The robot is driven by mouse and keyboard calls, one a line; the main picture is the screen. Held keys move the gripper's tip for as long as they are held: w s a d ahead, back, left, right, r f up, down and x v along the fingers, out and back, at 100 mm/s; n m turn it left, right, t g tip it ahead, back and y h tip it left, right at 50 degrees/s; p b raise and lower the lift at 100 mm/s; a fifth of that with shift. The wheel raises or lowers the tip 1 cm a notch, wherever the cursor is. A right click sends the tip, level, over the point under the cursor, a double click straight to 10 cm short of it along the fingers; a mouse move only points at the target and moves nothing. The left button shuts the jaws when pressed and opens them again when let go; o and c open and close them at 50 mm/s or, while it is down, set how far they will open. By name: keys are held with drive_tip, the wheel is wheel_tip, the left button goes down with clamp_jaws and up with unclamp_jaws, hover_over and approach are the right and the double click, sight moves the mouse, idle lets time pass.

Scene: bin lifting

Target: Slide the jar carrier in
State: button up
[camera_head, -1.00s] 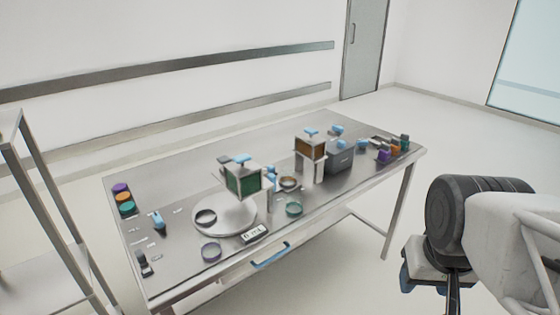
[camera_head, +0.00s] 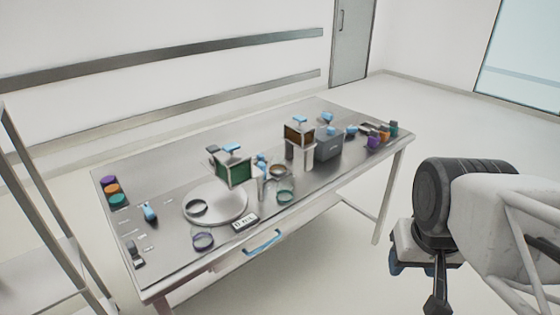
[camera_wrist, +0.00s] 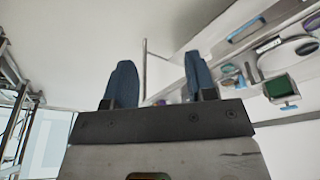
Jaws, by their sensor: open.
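My gripper (camera_wrist: 160,65) is open and empty in the wrist view, its two blue fingers apart. In the head view my arm is at the right, well away from the table. No thing is plainly marked as the jar carrier, and I cannot tell which it is. A green-faced box (camera_head: 234,175) with a blue handle stands over a round pale plate (camera_head: 230,207). It also shows in the wrist view (camera_wrist: 278,88). An amber-faced box (camera_head: 298,135) with a blue handle stands farther back. A blue bar handle (camera_head: 262,242) is on the table's front.
The steel table (camera_head: 160,180) also holds a dark grey box (camera_head: 328,146), a teal ring (camera_head: 285,196), a purple ring (camera_head: 203,241) and coloured discs at the left (camera_head: 112,190). A shelf rack (camera_head: 55,230) stands at the left. The floor between table and arm is clear.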

idle(0.5)
drive_tip(key=w+a+r+n, duration=0.1)
drive_tip(key=w+a+r, duration=0.1)
drive_tip(key=w, duration=0.6)
drive_tip(key=w+a+r+n, duration=0.1)
drive_tip(key=w+a+r, duration=0.1)
drive_tip(key=w, duration=0.5)
drive_tip(key=n+g, duration=0.3)
drive_tip(key=n, duration=0.4)
hover_over(262, 163)
drive_tip(key=f, duration=1.7)
drive_tip(key=shift+s+d+f, duration=0.15)
drive_tip(key=shift+s, duration=0.1)
drive_tip(key=shift+w+a+f, duration=0.2)
drive_tip(key=shift+a, duration=0.05)
drive_tip(key=shift+f, duration=0.1)
drive_tip(key=shift+f, duration=3.8)
